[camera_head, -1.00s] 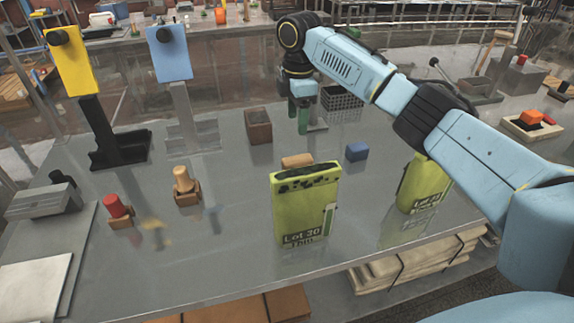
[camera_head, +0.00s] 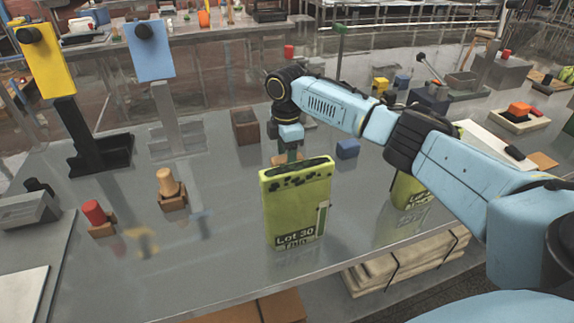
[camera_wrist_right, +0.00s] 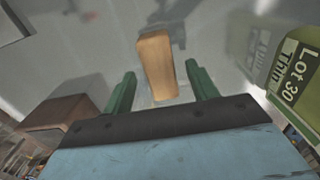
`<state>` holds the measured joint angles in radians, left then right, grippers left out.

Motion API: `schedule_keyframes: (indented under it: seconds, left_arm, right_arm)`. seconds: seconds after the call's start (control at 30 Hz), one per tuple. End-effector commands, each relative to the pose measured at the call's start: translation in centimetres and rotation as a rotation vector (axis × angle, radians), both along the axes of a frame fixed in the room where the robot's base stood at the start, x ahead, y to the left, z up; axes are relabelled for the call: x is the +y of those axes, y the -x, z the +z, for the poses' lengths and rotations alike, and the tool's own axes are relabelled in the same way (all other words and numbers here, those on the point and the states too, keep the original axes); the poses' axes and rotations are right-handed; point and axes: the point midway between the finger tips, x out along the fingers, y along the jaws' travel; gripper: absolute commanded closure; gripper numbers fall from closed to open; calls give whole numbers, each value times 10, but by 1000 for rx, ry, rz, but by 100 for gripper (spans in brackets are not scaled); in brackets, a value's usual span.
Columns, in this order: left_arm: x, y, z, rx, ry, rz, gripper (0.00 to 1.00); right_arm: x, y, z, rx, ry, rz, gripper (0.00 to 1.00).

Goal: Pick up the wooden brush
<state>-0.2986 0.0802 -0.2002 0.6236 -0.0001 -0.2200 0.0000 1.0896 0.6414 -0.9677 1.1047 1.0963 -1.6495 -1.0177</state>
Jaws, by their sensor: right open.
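The wooden brush (camera_wrist_right: 156,62) shows in the right wrist view as a plain tan wooden block on the grey table. Its near end lies between the green fingertips of my right gripper (camera_wrist_right: 160,74), and most of it extends past them. The fingers are open, with a gap on both sides of the brush. In the head view my right gripper (camera_head: 288,152) points down just behind the yellow-green Lot 30 bag, which hides most of the brush there. My left gripper is not in view.
The Lot 30 bag (camera_head: 295,205) stands upright close in front of the gripper; it also shows in the right wrist view (camera_wrist_right: 292,75). A brown wooden box (camera_head: 245,126) and a blue block (camera_head: 347,148) are nearby. A second yellow-green bag (camera_head: 408,188) stands right, under my arm.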

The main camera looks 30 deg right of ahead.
Motion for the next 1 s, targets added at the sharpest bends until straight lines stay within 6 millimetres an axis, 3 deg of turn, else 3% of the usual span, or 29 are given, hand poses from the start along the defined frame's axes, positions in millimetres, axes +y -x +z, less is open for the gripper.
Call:
schedule_keyframes:
  seconds: [0.2, 0.47, 0.8, 1.0]
  left_arm:
    - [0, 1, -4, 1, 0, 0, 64]
    - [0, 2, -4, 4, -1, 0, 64]
    - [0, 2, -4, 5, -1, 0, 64]
    - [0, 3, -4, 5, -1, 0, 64]
  right_arm:
    - [-1, 2, -26, 1, 0, 0, 42]
    - [-1, 2, -27, 0, 0, 0, 43]
    - [-1, 2, -27, 0, 0, 0, 88]
    - [-1, 1, -27, 0, 0, 0, 91]
